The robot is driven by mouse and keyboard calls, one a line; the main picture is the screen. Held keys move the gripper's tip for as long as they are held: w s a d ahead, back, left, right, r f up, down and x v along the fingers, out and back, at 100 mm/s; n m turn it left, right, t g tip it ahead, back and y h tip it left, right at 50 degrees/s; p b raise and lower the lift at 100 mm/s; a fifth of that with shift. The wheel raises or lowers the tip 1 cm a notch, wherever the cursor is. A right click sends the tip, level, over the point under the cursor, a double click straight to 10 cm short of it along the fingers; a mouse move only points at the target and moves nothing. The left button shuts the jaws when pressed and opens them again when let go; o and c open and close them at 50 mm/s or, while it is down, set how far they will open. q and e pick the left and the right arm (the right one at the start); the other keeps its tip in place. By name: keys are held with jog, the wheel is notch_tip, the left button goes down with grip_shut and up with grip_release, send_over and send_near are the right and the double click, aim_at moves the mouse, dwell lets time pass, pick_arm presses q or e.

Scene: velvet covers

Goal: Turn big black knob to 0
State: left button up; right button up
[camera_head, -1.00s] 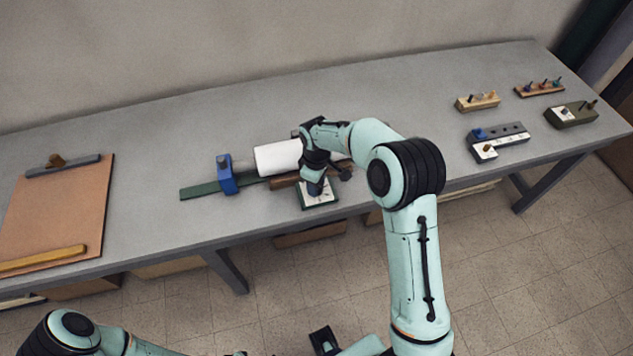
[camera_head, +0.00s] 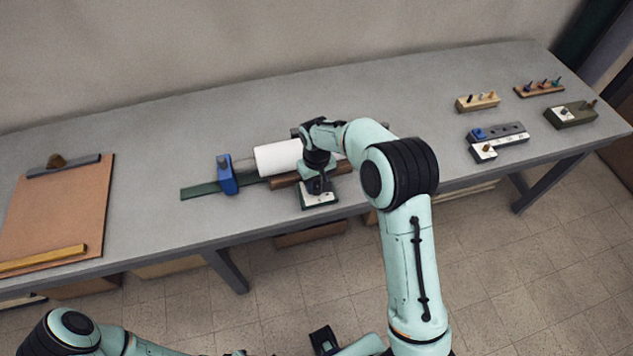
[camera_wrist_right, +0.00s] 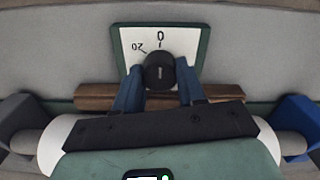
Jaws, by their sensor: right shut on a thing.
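The big black knob (camera_wrist_right: 160,72) sits on a white dial plate (camera_wrist_right: 131,37) with a green rim. The plate carries a 0 at its top middle and a 20 to the left of it. In the head view the dial box (camera_head: 318,201) stands near the table's front edge. My right gripper (camera_wrist_right: 160,84) is shut on the knob, with one blue finger on each side of it. In the head view my right gripper (camera_head: 318,186) reaches down over the box and hides the knob.
A white roll (camera_head: 277,158) on a blue-ended holder (camera_head: 227,175) lies right behind the dial box. A wooden bar (camera_head: 284,181) lies between them. A clipboard (camera_head: 58,208) is at the left. Several small peg and switch blocks (camera_head: 498,140) stand at the right.

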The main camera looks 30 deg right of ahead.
aim_at(317, 184)
dwell(0.4)
jog(key=o, duration=1.1)
jog(key=shift+c, duration=0.2)
notch_tip(317, 184, up, 14)
jog(key=p, duration=0.1)
jog(key=shift+f, duration=0.25)
